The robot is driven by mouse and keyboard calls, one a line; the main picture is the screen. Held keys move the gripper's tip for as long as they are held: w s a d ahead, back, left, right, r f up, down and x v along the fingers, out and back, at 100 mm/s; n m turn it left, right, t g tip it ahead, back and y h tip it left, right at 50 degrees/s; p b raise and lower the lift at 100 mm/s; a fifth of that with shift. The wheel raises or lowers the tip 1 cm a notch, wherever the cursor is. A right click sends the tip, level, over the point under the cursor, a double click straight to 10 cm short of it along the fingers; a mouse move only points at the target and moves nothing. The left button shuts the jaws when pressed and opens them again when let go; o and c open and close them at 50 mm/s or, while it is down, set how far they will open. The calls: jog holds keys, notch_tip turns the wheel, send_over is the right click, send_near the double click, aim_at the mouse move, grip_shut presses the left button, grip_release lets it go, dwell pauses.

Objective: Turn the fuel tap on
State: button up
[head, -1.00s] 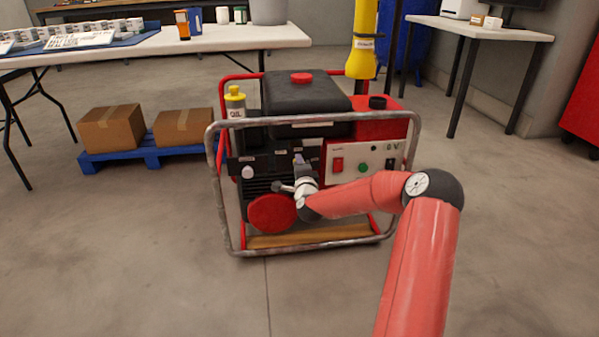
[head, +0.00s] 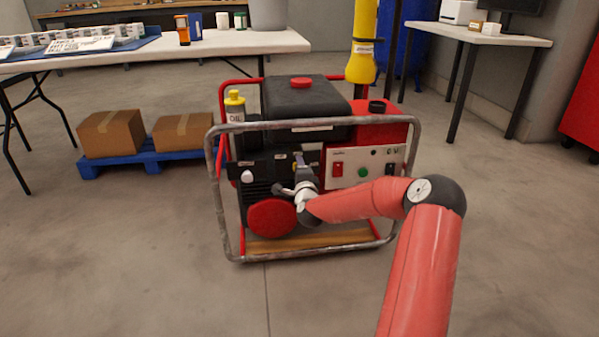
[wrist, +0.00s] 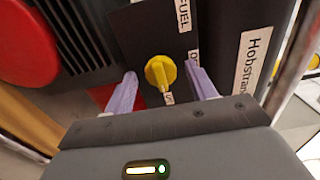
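The fuel tap is a yellow knob (wrist: 160,72) on a dark panel below a "FUEL" label (wrist: 183,14) in the wrist view. Smaller labels beside the knob are partly covered. My gripper (wrist: 163,88) is open, with one pale purple finger on each side of the knob and a gap showing at both sides. I cannot tell how deep the fingers reach. In the head view my gripper (head: 300,162) is at the front of the red and black generator (head: 310,112), and the knob is hidden behind it.
A grey tube frame (head: 330,124) surrounds the generator, and my arm reaches in through its front. A red round cover (head: 271,217) is low on the left. A control panel with a red switch (head: 337,169) is on the right. Open floor lies in front.

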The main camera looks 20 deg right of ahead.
jog(key=v, duration=0.7)
jog(key=shift+s+p, duration=0.35)
jog(key=shift+s, duration=0.05)
jog(key=shift+a, duration=0.25)
